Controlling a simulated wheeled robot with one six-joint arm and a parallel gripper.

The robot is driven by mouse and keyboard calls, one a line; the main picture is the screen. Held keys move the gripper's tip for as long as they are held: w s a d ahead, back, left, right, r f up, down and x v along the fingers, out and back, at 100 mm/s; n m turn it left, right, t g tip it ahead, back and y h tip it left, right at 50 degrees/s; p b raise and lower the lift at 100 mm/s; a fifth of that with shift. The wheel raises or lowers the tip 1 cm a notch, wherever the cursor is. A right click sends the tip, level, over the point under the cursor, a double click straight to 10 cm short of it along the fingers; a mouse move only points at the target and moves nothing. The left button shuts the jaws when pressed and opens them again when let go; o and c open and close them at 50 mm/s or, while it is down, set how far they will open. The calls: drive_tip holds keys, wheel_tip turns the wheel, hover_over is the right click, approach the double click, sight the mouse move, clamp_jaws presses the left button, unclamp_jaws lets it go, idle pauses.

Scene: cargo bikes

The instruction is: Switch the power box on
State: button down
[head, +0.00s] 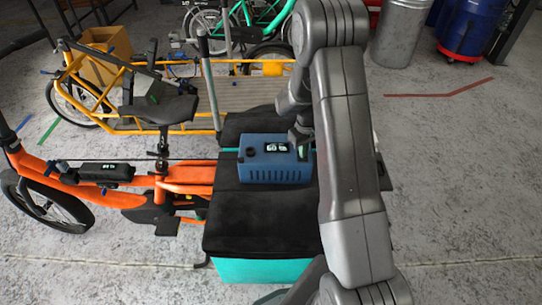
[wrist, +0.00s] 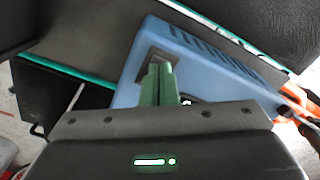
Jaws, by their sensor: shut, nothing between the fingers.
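The blue power box (head: 272,172) sits on the black top of the cargo bike's turquoise box. Its top carries a small lit display and a dark round knob. My gripper (head: 301,152) reaches down at the box's right end. In the wrist view the green fingers (wrist: 160,75) are shut and empty. Their tips are over a dark square plate (wrist: 150,58) on the blue box (wrist: 208,68). I cannot tell if they touch it. The fingers and gripper body hide part of the plate and display.
The black top (head: 255,215) lies over the turquoise box (head: 262,271). An orange cargo bike (head: 95,188) is at left, and a yellow one (head: 160,128) with a cardboard box (head: 105,50) behind. A metal bin (head: 401,32) and blue barrel (head: 471,25) stand at back right. The right floor is clear.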

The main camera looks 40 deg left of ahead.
wheel_tip(320, 180, up, 6)
drive_tip(key=p, duration=0.3)
drive_tip(key=shift+r, duration=0.25)
drive_tip(key=shift+f, duration=0.1)
